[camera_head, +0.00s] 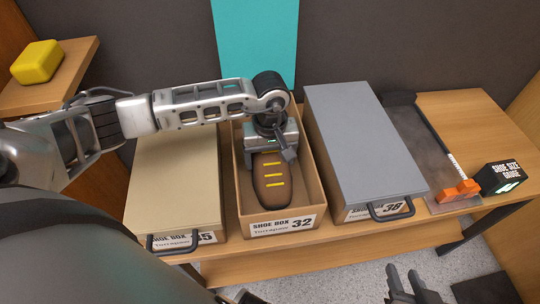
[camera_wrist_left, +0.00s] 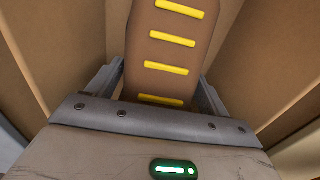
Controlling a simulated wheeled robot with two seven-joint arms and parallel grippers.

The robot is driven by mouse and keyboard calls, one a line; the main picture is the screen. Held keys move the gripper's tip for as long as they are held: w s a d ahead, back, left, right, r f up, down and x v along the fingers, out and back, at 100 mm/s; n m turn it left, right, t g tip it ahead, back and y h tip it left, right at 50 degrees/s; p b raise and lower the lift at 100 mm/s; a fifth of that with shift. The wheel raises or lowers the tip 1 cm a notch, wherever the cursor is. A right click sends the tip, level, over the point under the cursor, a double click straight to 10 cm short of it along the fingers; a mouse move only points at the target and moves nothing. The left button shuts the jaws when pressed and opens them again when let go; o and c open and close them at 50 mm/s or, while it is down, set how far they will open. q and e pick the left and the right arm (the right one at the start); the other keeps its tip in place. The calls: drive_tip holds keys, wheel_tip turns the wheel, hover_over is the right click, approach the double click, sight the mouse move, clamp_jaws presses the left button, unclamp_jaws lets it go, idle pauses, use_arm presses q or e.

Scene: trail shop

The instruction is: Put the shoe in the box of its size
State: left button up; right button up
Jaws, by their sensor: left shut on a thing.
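The brown shoe (camera_head: 271,183) with yellow stripes is inside the open shoe box labelled 32 (camera_head: 283,226), toe toward the label. My left gripper (camera_head: 270,148) is over the back part of the box, shut on the shoe's rear end. The left wrist view shows the shoe (camera_wrist_left: 170,60) between the fingers, with box walls on both sides. Whether the sole touches the box floor is hidden. My right gripper (camera_head: 412,285) is at the bottom edge, apart from everything, its fingers spread and empty.
A lidded beige box (camera_head: 175,185), its number seemingly 35, stands left. A lidded grey box (camera_head: 365,140) labelled 38 stands right. Further right are a shoe size gauge (camera_head: 503,177), its small reading unclear, and an orange piece (camera_head: 457,191). A yellow block (camera_head: 37,61) sits on a side shelf.

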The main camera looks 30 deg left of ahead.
use_arm(q)
drive_tip(key=shift+f, duration=0.15)
drive_tip(key=o, duration=1.3)
wheel_tip(320, 180, up, 12)
drive_tip(key=shift+r, duration=0.2)
